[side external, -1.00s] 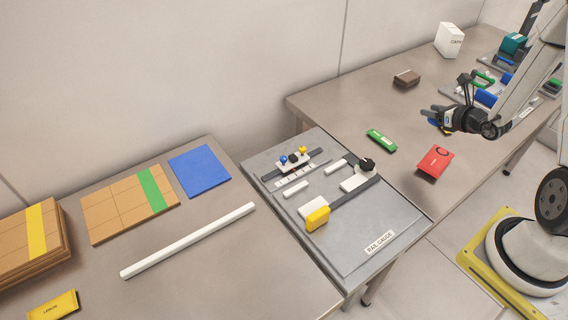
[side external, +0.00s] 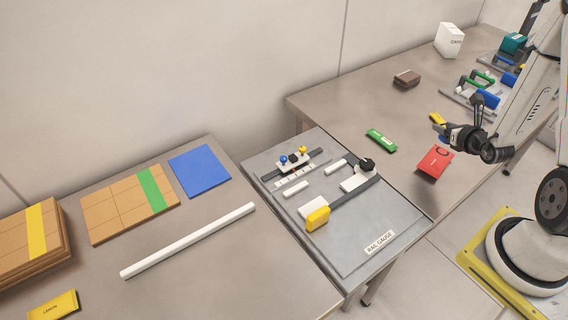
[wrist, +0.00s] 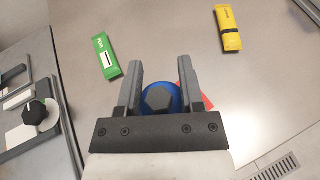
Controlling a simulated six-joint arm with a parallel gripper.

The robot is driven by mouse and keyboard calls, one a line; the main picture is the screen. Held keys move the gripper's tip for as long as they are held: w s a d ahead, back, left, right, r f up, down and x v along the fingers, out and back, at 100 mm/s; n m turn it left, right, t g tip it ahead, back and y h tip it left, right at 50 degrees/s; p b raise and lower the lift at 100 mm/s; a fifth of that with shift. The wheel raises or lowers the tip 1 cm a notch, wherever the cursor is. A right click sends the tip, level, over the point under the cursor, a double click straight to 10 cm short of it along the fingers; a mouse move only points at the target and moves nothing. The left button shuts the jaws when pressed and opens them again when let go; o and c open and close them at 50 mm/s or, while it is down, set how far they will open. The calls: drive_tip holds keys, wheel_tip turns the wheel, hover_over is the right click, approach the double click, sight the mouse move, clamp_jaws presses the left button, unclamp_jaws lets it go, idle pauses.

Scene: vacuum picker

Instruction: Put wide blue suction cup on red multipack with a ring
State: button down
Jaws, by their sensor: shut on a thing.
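My gripper (side external: 444,133) is above the table at the right, just over the far edge of the red multipack (side external: 434,162) in the side view. It is shut on the wide blue suction cup (wrist: 160,98), whose dark hexagonal top shows between the fingers in the wrist view. The red pack lies flat and bears a dark ring mark. In the wrist view only a small red corner (wrist: 207,103) of it shows beside the right finger; the rest is hidden behind the gripper and cup. The cup appears above the pack; I cannot tell whether they touch.
A green pack (side external: 381,140) and a yellow pack (wrist: 229,29) lie nearby. A brown block (side external: 406,78) and a white carton (side external: 449,40) stand farther back. The rail gauge board (side external: 400,235) is to the left. Racks with coloured parts (side external: 487,97) are behind my arm.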

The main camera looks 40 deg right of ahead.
sight(434, 152)
drive_tip(key=shift+f, duration=1.5)
drive_tip(key=shift+f, duration=0.15)
drive_tip(key=shift+f, duration=1.65)
drive_tip(key=shift+f, duration=0.15)
drive_tip(key=shift+c, duration=1.1)
unclamp_jaws()
drive_tip(key=shift+r, duration=0.2)
drive_tip(key=shift+v, duration=3.75)
drive_tip(key=shift+w+a+r, duration=0.1)
